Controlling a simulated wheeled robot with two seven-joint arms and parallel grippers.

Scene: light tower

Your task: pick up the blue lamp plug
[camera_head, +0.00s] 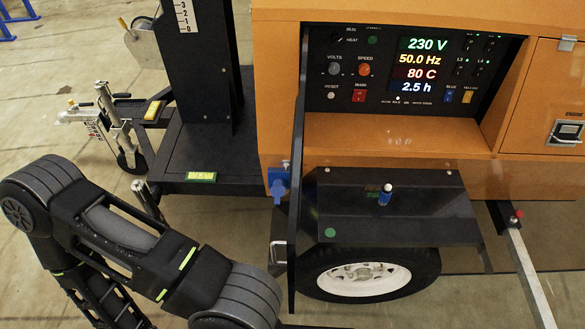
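A small blue plug (385,195) with a pale tip stands on the flat top of the black fender (440,205), over the wheel. A blue socket-like fitting (279,183) sits on the lower left corner of the orange housing; I cannot tell whether anything is in it. My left arm reaches in from the left and bends at the bottom of the view, and its gripper is out of the picture. My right arm and gripper are not in view. Nothing of mine touches the plug.
The orange housing (400,145) carries a lit control panel (423,65). A black door edge (298,160) stands upright left of the fender. The wheel (365,278) is below it, and a grey bar (525,265) juts out at right. A black mast (203,70) stands at left.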

